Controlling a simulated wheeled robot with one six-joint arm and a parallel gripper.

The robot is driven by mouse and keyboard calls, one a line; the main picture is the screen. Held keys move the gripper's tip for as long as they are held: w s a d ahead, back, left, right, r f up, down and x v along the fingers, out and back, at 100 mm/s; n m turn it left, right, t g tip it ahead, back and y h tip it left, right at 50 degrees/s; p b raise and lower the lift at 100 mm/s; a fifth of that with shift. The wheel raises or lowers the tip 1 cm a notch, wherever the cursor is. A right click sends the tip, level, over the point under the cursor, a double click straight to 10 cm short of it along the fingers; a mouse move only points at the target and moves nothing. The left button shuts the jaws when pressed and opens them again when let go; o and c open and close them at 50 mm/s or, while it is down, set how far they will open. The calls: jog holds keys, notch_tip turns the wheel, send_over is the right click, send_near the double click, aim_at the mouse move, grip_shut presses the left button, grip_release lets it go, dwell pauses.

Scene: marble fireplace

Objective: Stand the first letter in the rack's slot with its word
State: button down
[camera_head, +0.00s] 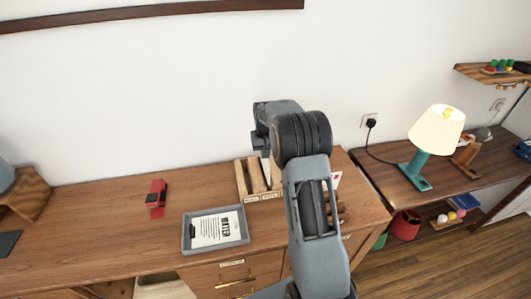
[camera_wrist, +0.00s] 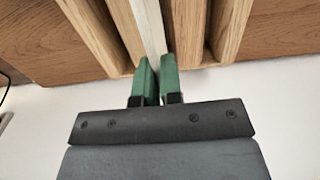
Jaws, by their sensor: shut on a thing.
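The wooden letter rack (camera_head: 242,180) stands on the desk, with pale upright dividers and small word labels on its front. My arm hides its right part, and the labels are too small to read. My gripper (camera_wrist: 158,75), with green fingers, is shut on a thin white letter (camera_wrist: 149,25), seen edge-on. In the wrist view the letter lies between two of the rack's dividers (camera_wrist: 188,30). Whether its bottom touches the rack floor cannot be told. A grey tray (camera_head: 186,238) in front holds a printed white sheet (camera_head: 215,229) with a bold heading.
A red stapler-like object (camera_head: 156,198) lies left of the tray. A white card with a red mark (camera_head: 336,180) shows partly behind my arm. A teal lamp (camera_head: 418,170) stands on the side table at right. The desk's left middle is clear.

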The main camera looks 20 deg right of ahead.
aim_at(265, 162)
jog(key=shift+f+b, duration=0.4)
jog(key=shift+f, duration=0.3)
jog(key=shift+f, duration=0.3)
jog(key=shift+f+b, duration=1.1)
jog(key=shift+f, duration=0.4)
jog(key=c, duration=1.2)
grip_release()
jog(key=shift+r+p, duration=3.05)
jog(key=shift+r, duration=1.45)
